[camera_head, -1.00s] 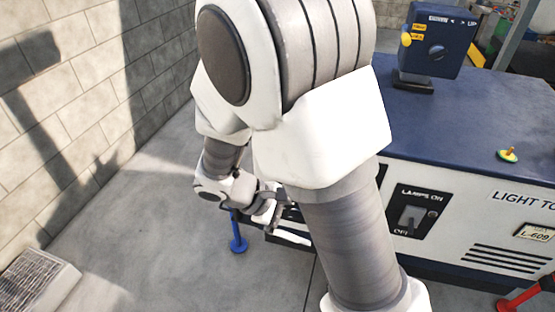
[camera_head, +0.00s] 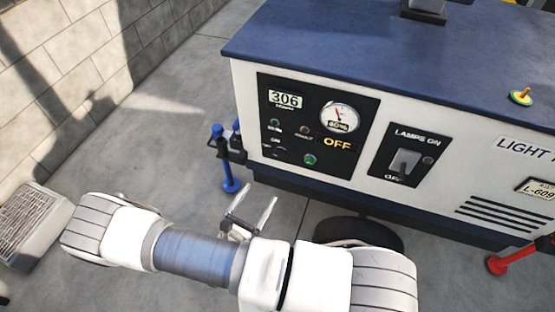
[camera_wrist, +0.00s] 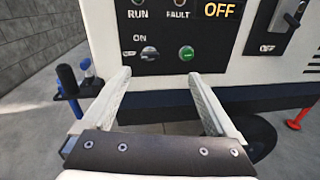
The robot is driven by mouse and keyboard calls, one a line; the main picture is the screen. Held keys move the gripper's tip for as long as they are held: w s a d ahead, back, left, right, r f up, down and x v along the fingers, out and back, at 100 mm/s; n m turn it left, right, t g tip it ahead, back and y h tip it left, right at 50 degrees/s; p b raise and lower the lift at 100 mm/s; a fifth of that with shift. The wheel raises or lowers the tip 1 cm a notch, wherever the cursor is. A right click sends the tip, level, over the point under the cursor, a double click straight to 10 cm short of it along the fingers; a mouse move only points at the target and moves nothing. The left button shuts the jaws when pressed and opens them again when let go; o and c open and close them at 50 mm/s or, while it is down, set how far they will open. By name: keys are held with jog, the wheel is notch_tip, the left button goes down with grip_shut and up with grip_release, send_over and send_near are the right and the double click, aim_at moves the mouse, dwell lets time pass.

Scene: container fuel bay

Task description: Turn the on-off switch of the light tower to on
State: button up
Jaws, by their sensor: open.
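The light tower (camera_head: 440,110) is a white cabinet with a blue top. Its black control panel (camera_head: 350,165) faces me, with a 306 display, a gauge and an orange OFF readout (camera_head: 337,144). The on-off switch (camera_head: 280,151) is a small dark knob at the panel's lower left. In the wrist view the switch (camera_wrist: 149,53) sits under the word ON, left of a green button (camera_wrist: 187,53); its exact angle is hard to tell. My gripper (camera_head: 253,205) is open and empty, below and in front of the panel. In the wrist view my gripper's fingers (camera_wrist: 161,82) point at the panel, apart from it.
A separate lamps switch (camera_head: 405,161) sits right of the panel. Blue post fittings (camera_head: 229,165) stand at the cabinet's left corner, and a red one (camera_head: 510,259) at right. A dark wheel (camera_head: 360,232) is below. The concrete floor at left is clear up to a grate (camera_head: 32,222).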

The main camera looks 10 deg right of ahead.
notch_tip(320, 180, down, 3)
jog(key=n+t+y, duration=0.1)
jog(key=n, duration=0.1)
jog(key=b, duration=0.3)
send_near(279, 156)
jog(key=shift+y, duration=0.3)
jog(key=x, duration=0.8)
jog(key=shift+w+d+r, duration=0.15)
jog(key=shift+d+r, duration=0.05)
jog(key=shift+d, duration=0.05)
jog(key=c, duration=1.4)
jog(key=shift+o, duration=0.2)
